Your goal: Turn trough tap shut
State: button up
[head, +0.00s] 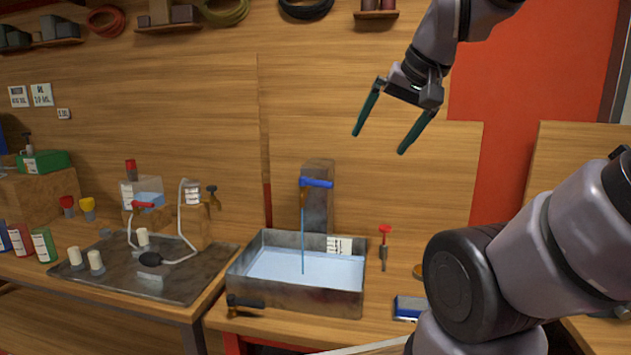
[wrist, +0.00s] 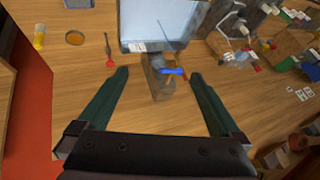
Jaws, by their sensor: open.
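The trough tap has a blue lever handle (head: 317,183) on a post (head: 319,215) behind the metal trough (head: 262,293). A thin blue stream of water (head: 302,235) falls from it into the trough, which holds pale water. My gripper (head: 379,144) is open and empty, above and to the right of the tap, pointing down and left. In the wrist view the blue handle (wrist: 174,71) lies between and beyond the two fingers of my gripper (wrist: 158,74), apart from both. The trough (wrist: 160,42) shows beyond it at the top.
A dark tool (head: 243,305) lies by the trough's front left corner. A metal tray (head: 190,280) with tubing and bottles is at left. The wooden wall (head: 400,190) behind is bare near the tap.

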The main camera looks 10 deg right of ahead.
dwell(0.8)
jog(key=c, duration=0.6)
jog(key=w+a+f+m+g+y, duration=0.1)
jog(key=f, duration=0.1)
jog(key=w+a+f+m+g+y, duration=0.1)
jog(key=a+f+g+y, duration=0.1)
jog(key=w+a+f+m+g+y, duration=0.1)
jog(key=a+f+g, duration=0.1)
jog(key=f, duration=0.1)
jog(key=shift+w+a+f+y, duration=0.1)
jog(key=shift+w+y, duration=0.2)
jog(key=shift+c, duration=0.4)
jog(key=m+t+y, duration=0.7)
jog(key=m+t, duration=0.2)
jog(key=m, duration=0.8)
send_near(313, 183)
jog(key=x, duration=0.7)
jog(key=w+x, duration=0.1)
jog(key=x, duration=0.2)
jog(key=shift+w+f, duration=0.1)
jog(key=shift+f, duration=0.1)
grip_shut()
